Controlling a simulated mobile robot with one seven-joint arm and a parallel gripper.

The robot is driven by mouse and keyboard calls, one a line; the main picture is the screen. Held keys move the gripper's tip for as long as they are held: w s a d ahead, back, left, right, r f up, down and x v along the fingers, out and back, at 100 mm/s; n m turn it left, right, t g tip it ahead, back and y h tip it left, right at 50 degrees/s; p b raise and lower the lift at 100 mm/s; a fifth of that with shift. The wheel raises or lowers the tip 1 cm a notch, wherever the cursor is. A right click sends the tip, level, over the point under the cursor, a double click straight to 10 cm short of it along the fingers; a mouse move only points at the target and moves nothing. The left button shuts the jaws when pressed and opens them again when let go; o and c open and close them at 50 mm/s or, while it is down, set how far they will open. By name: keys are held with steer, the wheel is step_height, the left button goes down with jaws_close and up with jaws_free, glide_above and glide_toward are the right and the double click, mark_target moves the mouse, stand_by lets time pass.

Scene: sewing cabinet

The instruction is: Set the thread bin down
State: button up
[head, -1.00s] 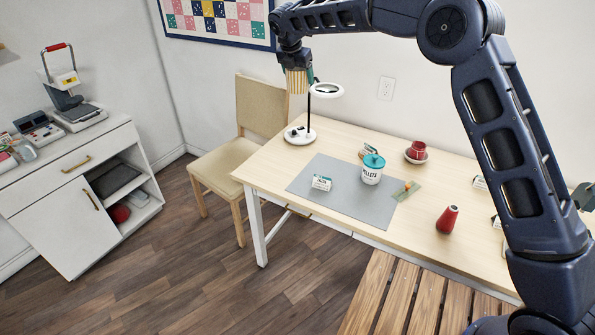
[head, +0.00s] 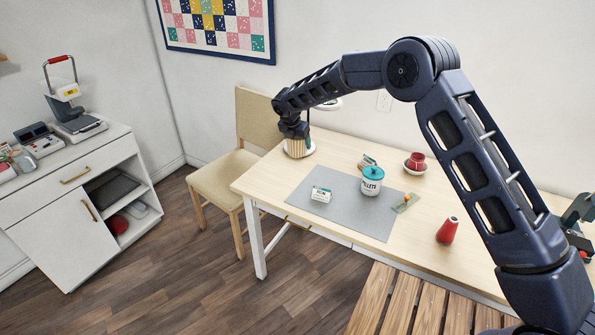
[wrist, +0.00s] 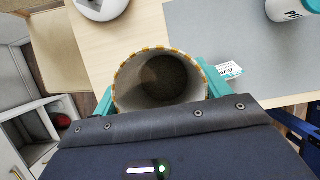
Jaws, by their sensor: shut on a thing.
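The thread bin is a round, open-topped bin with yellow and white stripes (head: 296,147). It is upright in my gripper (head: 293,133), near the left end of the wooden table (head: 272,180). In the wrist view I look down into the bin (wrist: 127,88), which looks empty, with teal fingers gripping it on both sides. It covers much of the lamp's white base in the head view. The table's left edge runs close beside it in the wrist view. Its underside is hidden, so I cannot tell whether it touches the table.
A grey mat (head: 335,212) carries a lidded jar (head: 371,183) and a small box (head: 321,194). A chair (head: 222,182) is at the table's left. Bare wood lies left of the mat.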

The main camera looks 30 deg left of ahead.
mark_target(292, 151)
step_height(292, 151, down, 14)
steer(key=shift+r, duration=0.15)
stand_by(0.4)
steer(key=shift+f, duration=0.45)
steer(key=o, duration=1)
steer(key=v, duration=1.3)
steer(key=shift+w, duration=0.25)
